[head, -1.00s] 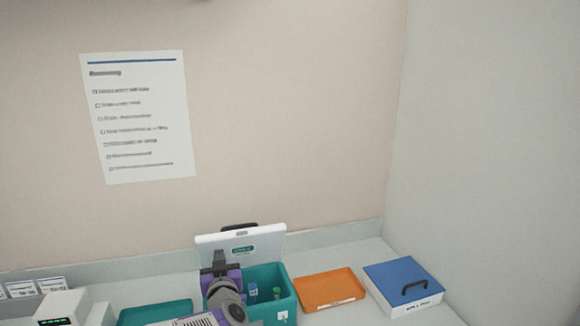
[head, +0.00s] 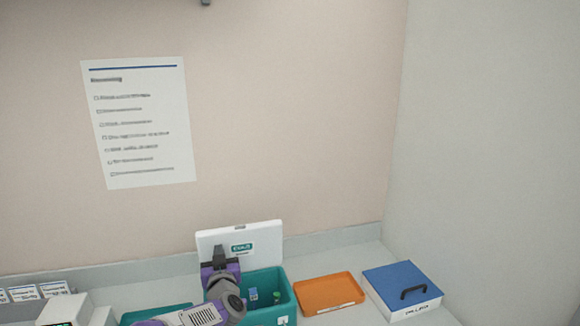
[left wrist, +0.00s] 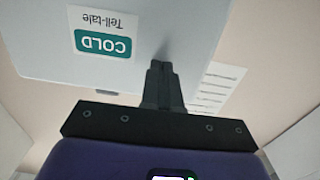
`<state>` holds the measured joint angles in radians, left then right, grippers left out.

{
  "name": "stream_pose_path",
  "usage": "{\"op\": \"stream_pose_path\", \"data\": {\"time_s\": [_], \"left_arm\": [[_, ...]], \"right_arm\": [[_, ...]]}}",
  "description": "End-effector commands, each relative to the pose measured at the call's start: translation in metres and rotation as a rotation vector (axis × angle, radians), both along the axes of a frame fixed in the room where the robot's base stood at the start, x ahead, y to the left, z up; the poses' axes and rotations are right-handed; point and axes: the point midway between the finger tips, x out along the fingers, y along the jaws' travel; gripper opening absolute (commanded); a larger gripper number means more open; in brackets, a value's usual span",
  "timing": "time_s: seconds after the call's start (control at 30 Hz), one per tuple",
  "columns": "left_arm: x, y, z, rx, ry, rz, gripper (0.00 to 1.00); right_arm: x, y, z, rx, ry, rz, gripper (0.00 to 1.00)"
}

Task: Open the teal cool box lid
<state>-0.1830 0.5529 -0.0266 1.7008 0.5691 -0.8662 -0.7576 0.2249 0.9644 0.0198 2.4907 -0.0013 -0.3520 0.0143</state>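The teal cool box (head: 268,314) stands on the counter with its white lid (head: 265,236) raised upright at the back. Two small capped tubes, one green and one blue, show inside the box. My left gripper (head: 219,250) is in front of the lid's inner face, at its left part. In the left wrist view the lid (left wrist: 150,30), with its "COLD" label, fills the upper left, and the left gripper's fingers (left wrist: 159,75) are together with nothing seen between them. I cannot tell whether they touch the lid. My right gripper is not in view.
An orange tray (head: 328,292) lies right of the box, then a white box with a blue lid and black handle (head: 402,281). A teal tray (head: 160,312) and a white device (head: 66,311) are at left. The wall is close behind.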

Motion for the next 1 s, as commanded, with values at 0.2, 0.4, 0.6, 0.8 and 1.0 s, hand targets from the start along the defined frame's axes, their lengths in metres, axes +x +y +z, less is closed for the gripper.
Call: {"op": "stream_pose_path", "data": {"time_s": [0.2, 0.4, 0.6, 0.8, 1.0], "left_arm": [[0.014, 0.004, 0.003, 0.000, 0.000, 0.001, 0.00], [0.021, 0.006, 0.003, -0.001, -0.001, 0.000, 0.00], [0.004, 0.001, 0.002, 0.000, -0.001, -0.001, 0.00], [-0.019, -0.006, 0.002, -0.001, 0.000, -0.001, 0.00], [-0.043, -0.013, 0.002, 0.000, 0.000, -0.002, 0.00]], "right_arm": [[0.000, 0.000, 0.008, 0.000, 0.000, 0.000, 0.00], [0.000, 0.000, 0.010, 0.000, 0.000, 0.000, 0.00], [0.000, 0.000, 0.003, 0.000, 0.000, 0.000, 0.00], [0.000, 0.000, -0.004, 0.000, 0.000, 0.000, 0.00], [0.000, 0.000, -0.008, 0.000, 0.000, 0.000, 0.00]]}}
